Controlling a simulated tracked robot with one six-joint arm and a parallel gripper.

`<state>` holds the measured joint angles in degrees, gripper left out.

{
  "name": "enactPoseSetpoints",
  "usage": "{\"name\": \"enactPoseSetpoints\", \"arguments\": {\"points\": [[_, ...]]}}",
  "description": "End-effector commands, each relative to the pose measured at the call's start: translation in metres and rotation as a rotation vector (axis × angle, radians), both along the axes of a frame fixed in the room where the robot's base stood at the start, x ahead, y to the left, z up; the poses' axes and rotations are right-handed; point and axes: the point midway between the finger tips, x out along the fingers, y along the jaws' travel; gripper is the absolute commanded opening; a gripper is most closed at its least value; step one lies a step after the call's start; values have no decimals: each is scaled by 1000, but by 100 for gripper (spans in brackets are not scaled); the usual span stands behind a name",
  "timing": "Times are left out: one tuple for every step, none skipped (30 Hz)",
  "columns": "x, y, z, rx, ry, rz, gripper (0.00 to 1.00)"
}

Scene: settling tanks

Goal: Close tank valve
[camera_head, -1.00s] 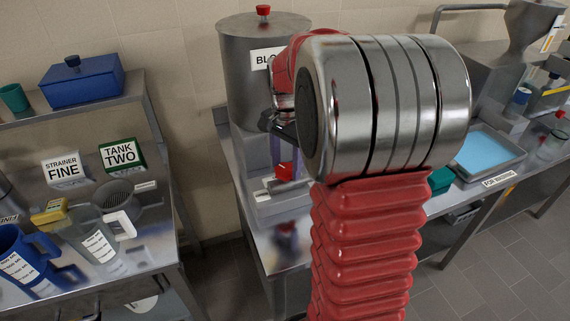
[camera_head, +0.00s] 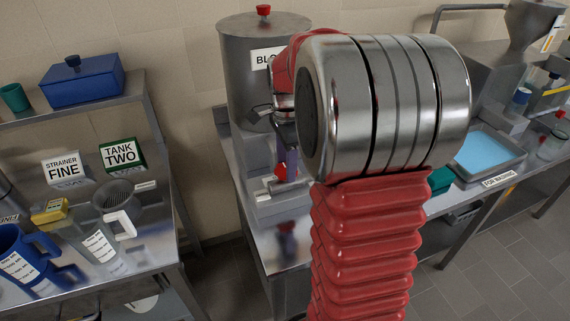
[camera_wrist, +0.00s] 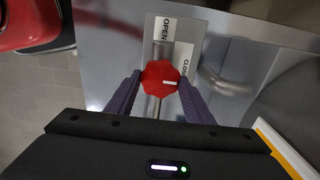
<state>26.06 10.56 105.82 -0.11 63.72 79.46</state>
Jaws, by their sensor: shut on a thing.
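The valve's red knob (camera_wrist: 158,77) with a white mark sits between my gripper's purple fingers (camera_wrist: 160,84) in the wrist view. My gripper is shut on it. The mark points right in that view. The OPEN label (camera_wrist: 165,29) lies above the knob, and the partly covered CLOSE label (camera_wrist: 184,58) lies to its upper right. In the head view the red knob (camera_head: 287,171) shows low in front of the grey tank (camera_head: 240,95), whose label is partly hidden by my arm. A purple finger shows there, but most of my gripper is hidden.
A left bench (camera_head: 150,235) holds a TANK TWO sign (camera_head: 121,153), a STRAINER FINE sign (camera_head: 62,167), a blue jug (camera_head: 22,250) and clear containers. A blue box (camera_head: 83,83) is on the shelf. A tray of blue liquid (camera_head: 488,155) stands at the right.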

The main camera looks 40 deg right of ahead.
Motion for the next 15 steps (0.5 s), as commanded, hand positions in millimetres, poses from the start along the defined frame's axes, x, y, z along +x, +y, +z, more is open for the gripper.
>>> {"name": "enactPoseSetpoints", "arguments": {"points": [[3,2,1,3,-8,-1,25],[3,2,1,3,-8,-1,25],[3,2,1,3,-9,-1,25],[3,2,1,3,-9,0,25],[3,2,1,3,-9,0,25],[3,2,1,3,-9,0,25],[3,2,1,3,-9,0,49],[3,2,1,3,-9,0,51],[3,2,1,3,-8,0,54],[3,2,1,2,-8,0,56],[2,1,1,2,-7,0,58],[2,1,1,2,-7,0,61],[2,1,1,2,-6,0,63],[2,1,1,2,-6,0,65],[2,1,1,2,-5,0,66]]}}
